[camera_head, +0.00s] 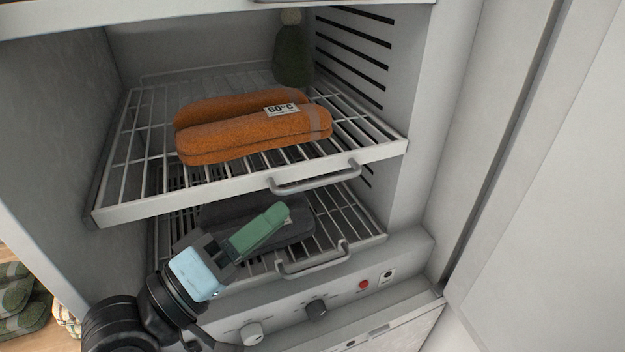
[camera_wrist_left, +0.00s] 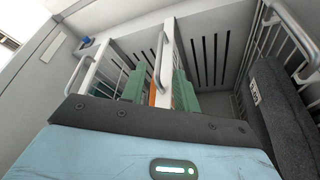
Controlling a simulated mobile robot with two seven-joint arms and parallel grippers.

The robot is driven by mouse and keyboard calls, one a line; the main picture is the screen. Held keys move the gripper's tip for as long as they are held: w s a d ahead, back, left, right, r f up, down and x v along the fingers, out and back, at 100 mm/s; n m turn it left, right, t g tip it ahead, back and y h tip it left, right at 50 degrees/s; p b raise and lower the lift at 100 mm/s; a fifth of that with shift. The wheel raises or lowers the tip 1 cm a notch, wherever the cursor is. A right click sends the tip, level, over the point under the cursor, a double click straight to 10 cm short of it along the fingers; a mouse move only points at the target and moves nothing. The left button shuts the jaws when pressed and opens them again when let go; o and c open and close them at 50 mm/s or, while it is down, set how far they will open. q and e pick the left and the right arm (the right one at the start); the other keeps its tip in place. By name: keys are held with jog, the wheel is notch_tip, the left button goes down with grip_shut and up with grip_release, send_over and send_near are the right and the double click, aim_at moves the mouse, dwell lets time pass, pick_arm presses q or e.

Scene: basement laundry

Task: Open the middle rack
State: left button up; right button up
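The middle rack (camera_head: 129,211) is a white wire shelf with a flat front bar, bearing orange folded towels (camera_head: 250,133). Its grey handle (camera_head: 315,180) stands out from the front bar. My left gripper (camera_head: 276,214), with green fingers, is below and left of this handle, in front of the lower rack. In the left wrist view its fingers (camera_wrist_left: 159,88) are apart with nothing between them, and the middle rack's handle (camera_wrist_left: 160,58) lines up with the gap. Contact with the handle is not visible. My right gripper is not in view.
A lower rack (camera_head: 368,238) with its own handle (camera_head: 313,263) holds a dark towel (camera_head: 302,228). Below are knobs (camera_head: 317,308) and a red button (camera_head: 364,284). The open door (camera_head: 550,180) stands at right. A dark green object (camera_head: 292,55) stands at the back.

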pick_arm(q)
jog(key=p+x, duration=0.1)
jog(key=x, duration=0.6)
jog(key=shift+w+d, duration=0.2)
jog(key=shift+d, duration=0.05)
jog(key=shift+r, duration=0.1)
grip_shut()
